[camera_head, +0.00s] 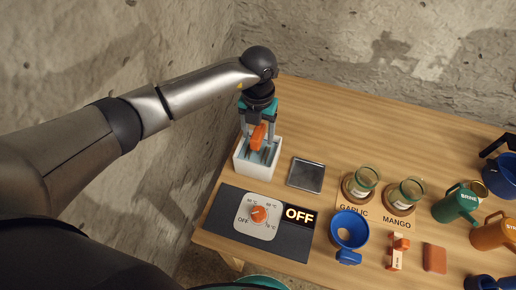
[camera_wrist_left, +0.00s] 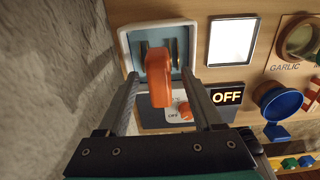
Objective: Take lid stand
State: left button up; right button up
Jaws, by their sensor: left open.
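A white box (camera_head: 238,164) with a light blue inside stands at the left end of the wooden table. An orange handle (camera_head: 258,137) rises from it, with dark upright slats or lids below; I take this as the lid stand. The box (camera_wrist_left: 124,45) and handle (camera_wrist_left: 159,78) also show in the left wrist view. My left gripper (camera_head: 257,141) points down over the box. Its fingers are open, one on each side of the orange handle, with gaps visible in the left wrist view. The stand's lower part is hidden in the box. My right gripper is not in view.
A dark panel (camera_head: 224,218) with an orange knob and "OFF" display lies in front of the box. A square metal plate (camera_head: 306,174) lies to its right. Further right are glass jars (camera_head: 362,184), a blue funnel (camera_head: 349,230) and mugs (camera_head: 456,203). The back table is clear.

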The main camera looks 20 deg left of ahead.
pick_arm(q)
jog(key=shift+f, duration=1.45)
jog(key=shift+c, duration=0.3)
jog(key=shift+w, duration=0.1)
grip_shut()
jog(key=shift+r, duration=0.1)
